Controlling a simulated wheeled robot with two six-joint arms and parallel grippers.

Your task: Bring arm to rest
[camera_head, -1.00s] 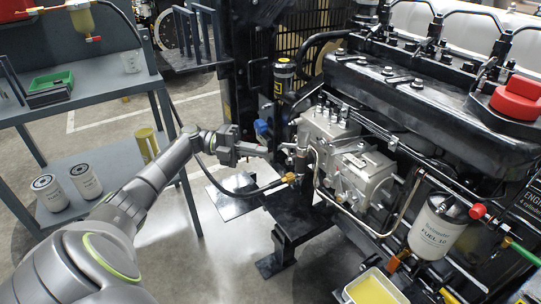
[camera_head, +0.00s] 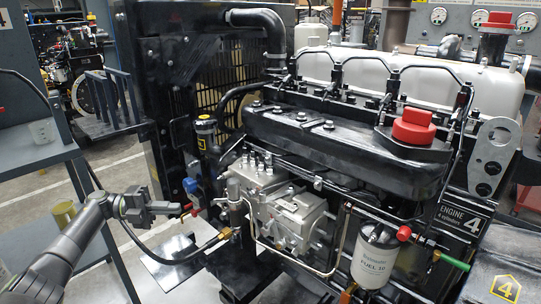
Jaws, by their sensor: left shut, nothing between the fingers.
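My left arm (camera_head: 62,245) comes in from the lower left. Its left gripper (camera_head: 172,208) is shut and empty, held in the air left of the engine's pump side. A small red-tipped part (camera_head: 187,210) shows right at the fingertips; I cannot tell whether they touch it. The diesel engine (camera_head: 330,145), with its grey injection pump (camera_head: 290,215), fills the middle and right. My right gripper is out of view.
A grey shelf unit (camera_head: 40,158) stands at the left, with a yellow cylinder (camera_head: 63,215) on it. A brass-ended black hose (camera_head: 185,255) hangs below the gripper. A white fuel filter (camera_head: 374,258) and red cap (camera_head: 413,126) are on the engine.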

